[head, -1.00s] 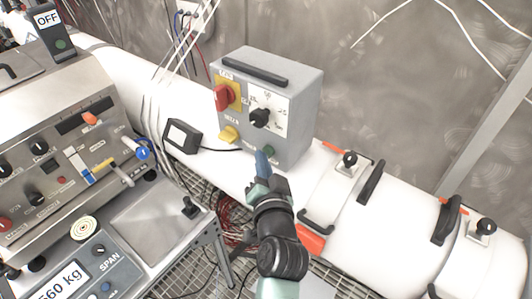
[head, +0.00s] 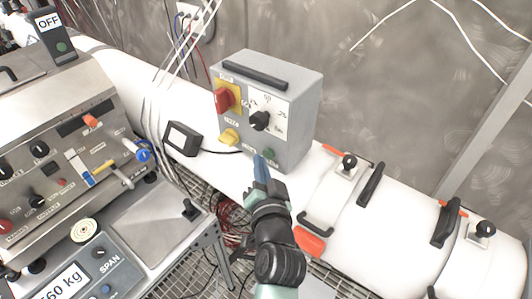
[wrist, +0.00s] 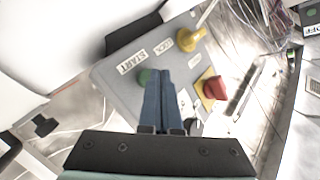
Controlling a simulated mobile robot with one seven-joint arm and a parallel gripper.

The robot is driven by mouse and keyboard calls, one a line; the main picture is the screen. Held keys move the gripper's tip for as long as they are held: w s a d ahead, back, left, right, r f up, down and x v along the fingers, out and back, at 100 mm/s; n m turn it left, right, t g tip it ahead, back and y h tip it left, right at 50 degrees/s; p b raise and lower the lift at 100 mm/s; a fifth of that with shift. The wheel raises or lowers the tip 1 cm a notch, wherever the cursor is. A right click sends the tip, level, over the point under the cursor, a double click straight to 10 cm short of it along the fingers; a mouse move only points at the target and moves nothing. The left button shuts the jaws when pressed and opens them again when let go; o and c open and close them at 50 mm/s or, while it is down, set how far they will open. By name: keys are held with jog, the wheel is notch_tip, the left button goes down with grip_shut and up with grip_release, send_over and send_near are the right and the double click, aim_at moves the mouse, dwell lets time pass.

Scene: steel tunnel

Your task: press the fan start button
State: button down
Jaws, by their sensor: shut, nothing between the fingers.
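The grey control box (head: 292,135) stands on the white duct in the head view. Its green start button (head: 268,154) is low on the front face, beside the tip of my gripper (head: 260,160). In the wrist view the green button (wrist: 147,76) is partly covered by my gripper's blue fingers (wrist: 160,78), near a START label (wrist: 131,63). My gripper is shut and holds nothing. I cannot tell whether the fingertips touch the button or box. The box also carries a yellow knob (head: 229,137), a red switch (head: 223,98) and a black dial (head: 260,119).
A small black box (head: 183,138) with a cable sits left of the control box. The white duct (head: 400,228) with black handles and clamps runs to the right. A control console (head: 60,160) and scale (head: 85,272) stand at the left. Loose cables hang behind.

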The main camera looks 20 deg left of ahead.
jog(key=shift+s, duration=0.2)
jog(key=s+a+p, duration=0.2)
jog(key=s+p, duration=0.1)
jog(key=s, duration=0.2)
jog(key=shift+s+p, duration=0.3)
dwell(0.9)
